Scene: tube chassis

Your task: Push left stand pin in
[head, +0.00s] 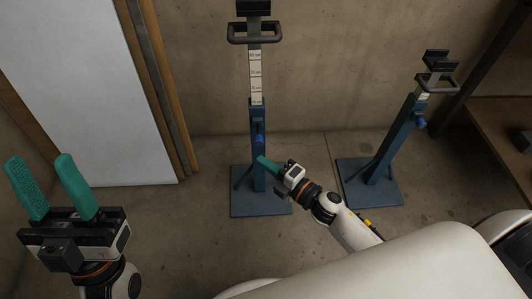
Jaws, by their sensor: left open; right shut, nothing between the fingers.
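The left stand (256,118) is a blue post on a square base, with a pale scale marked in black on its upper tube and a dark cradle on top. Its blue pin (260,138) shows on the front of the post; how deep it sits I cannot tell. My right gripper (263,162) is shut and empty, its green fingertips just below the pin in the picture and in front of the post. Whether they touch the post I cannot tell. My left gripper (48,180) is open and empty at the far left, its green fingers pointing up, well away from the stand.
A second, right stand (395,146) with its own blue knob (420,123) stands to the right. A white panel (90,90) with a wooden frame is at the left. A wooden shelf (500,130) is at the right edge.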

